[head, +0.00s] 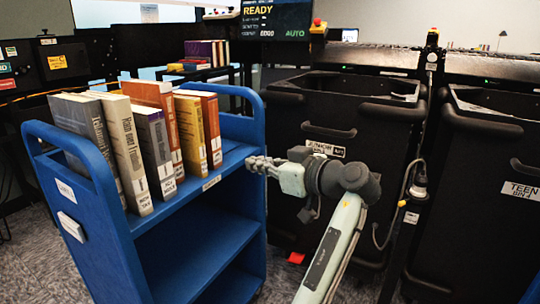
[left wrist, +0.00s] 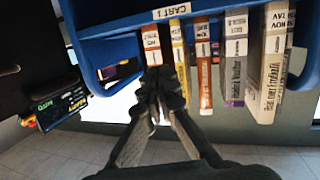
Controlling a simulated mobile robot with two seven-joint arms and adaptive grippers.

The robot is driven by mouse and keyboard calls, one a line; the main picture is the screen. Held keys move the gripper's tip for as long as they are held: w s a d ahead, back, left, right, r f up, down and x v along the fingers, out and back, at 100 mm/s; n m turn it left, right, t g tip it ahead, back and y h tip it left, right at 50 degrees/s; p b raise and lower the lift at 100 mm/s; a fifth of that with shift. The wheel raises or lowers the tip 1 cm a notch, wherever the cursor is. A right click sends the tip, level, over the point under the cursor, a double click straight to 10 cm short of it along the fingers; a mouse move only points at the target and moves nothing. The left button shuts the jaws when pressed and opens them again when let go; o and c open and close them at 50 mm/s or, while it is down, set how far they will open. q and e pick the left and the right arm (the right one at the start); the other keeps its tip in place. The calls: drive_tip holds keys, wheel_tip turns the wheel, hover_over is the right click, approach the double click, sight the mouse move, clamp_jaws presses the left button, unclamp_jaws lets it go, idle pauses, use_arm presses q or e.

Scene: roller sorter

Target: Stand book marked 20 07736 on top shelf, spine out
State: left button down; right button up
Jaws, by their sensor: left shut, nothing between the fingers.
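Several books stand upright, spines out, on the top shelf of a blue cart (head: 255,125). They include a grey book (head: 85,125), a cream book (head: 128,150), a grey-purple book (head: 155,145), a tall orange book (head: 150,92), a yellow book (head: 190,130) and a brown-orange book (head: 212,125) at the right end. I cannot read the number 20 07736 on any spine. My left gripper (head: 252,165) is shut and empty at the shelf's right end. In the left wrist view its fingertips (left wrist: 156,78) are close to the brown-orange end book (left wrist: 151,42); contact is unclear. My right gripper is out of view.
The cart's lower shelf (head: 195,250) looks empty. Black bins (head: 340,190) with handles stand right of the cart, one labelled TEEN (head: 521,190). More books (head: 205,52) stand at the back. A screen (head: 275,18) reads READY.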

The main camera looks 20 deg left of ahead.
use_arm(q)
approach(201, 149)
drive_tip(key=w+d+f, duration=0.2)
drive_tip(key=shift+w+a+r+p, duration=0.15)
drive_tip(key=shift+a+p, duration=0.1)
drive_tip(key=shift+a, duration=0.85)
drive_tip(key=shift+w+a+f+p, duration=0.15)
drive_tip(key=shift+a+p, duration=0.15)
drive_tip(key=shift+a, duration=0.75)
drive_tip(key=shift+w+a+r+p, duration=0.15)
drive_tip(key=shift+a+p, duration=0.1)
drive_tip(key=shift+a, duration=0.85)
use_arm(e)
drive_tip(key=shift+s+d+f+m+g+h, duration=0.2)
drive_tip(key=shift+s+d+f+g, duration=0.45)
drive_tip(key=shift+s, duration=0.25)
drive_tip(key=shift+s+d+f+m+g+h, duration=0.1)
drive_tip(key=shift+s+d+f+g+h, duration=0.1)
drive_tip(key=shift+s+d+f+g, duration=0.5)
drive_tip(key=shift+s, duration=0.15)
